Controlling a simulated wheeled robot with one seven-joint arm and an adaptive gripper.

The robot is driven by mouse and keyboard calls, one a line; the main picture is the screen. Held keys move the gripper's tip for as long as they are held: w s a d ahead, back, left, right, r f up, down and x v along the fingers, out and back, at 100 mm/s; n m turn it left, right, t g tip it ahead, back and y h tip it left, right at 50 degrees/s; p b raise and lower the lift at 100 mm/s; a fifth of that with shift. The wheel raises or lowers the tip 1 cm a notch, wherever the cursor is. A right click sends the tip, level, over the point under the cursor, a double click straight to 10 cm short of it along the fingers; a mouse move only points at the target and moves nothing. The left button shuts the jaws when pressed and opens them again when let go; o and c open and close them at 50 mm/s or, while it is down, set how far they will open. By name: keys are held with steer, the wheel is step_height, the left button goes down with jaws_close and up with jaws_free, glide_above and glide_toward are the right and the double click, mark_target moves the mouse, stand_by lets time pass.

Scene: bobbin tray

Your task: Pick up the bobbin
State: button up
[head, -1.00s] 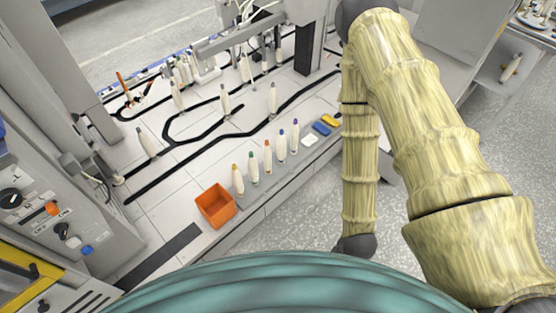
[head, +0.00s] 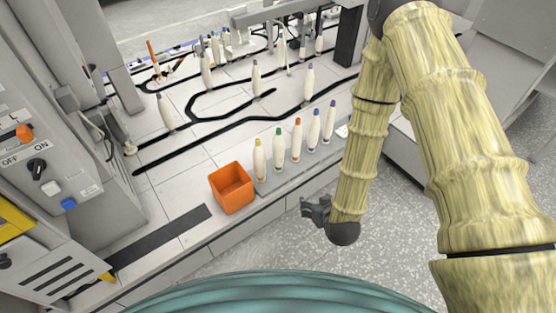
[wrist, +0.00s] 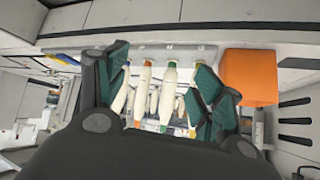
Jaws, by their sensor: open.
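Several cream bobbins with coloured tips stand upright in a row on a grey strip along the table's front edge in the head view: yellow-tipped (head: 259,164), green-tipped (head: 279,153), orange-tipped (head: 296,143), blue-tipped (head: 313,130) and purple-tipped (head: 329,124). The pictures do not show which one is meant. My gripper (head: 314,209) is in front of the row, apart from it, over the floor side. In the wrist view my gripper (wrist: 162,66) is open and empty. The orange-tipped (wrist: 143,95) and green-tipped (wrist: 166,95) bobbins show between its fingers, beyond them.
An orange open box (head: 232,194) stands at the row's left end, and in the wrist view it is at the right (wrist: 249,78). More bobbins (head: 256,80) stand around black tracks behind. A grey control cabinet (head: 50,150) is at left. Speckled floor (head: 270,238) lies in front.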

steer(key=w+a+f+t+y+b, duration=0.1)
steer(key=w+a+f+t+b, duration=0.3)
steer(key=w+b, duration=0.5)
steer(key=n+t+y+b, duration=0.1)
steer(key=t+b, duration=0.3)
steer(key=b, duration=0.6)
glide_toward(280, 151)
steer(key=w+a, duration=0.1)
steer(key=shift+t, duration=0.3)
steer(key=b+x, duration=0.1)
steer(key=x, duration=0.5)
steer(key=shift+f+b, duration=0.2)
steer(key=shift+b, duration=0.15)
steer(key=x, duration=0.1)
steer(key=b+x, duration=0.2)
steer(key=x, duration=0.1)
steer(key=shift+w+d, duration=0.1)
steer(key=shift+d, duration=0.2)
steer(key=shift+w+a+b, duration=0.1)
steer(key=shift+w+b, duration=0.25)
steer(key=shift+w, duration=0.15)
steer(key=shift+c, duration=0.4)
steer(key=c, duration=1.1)
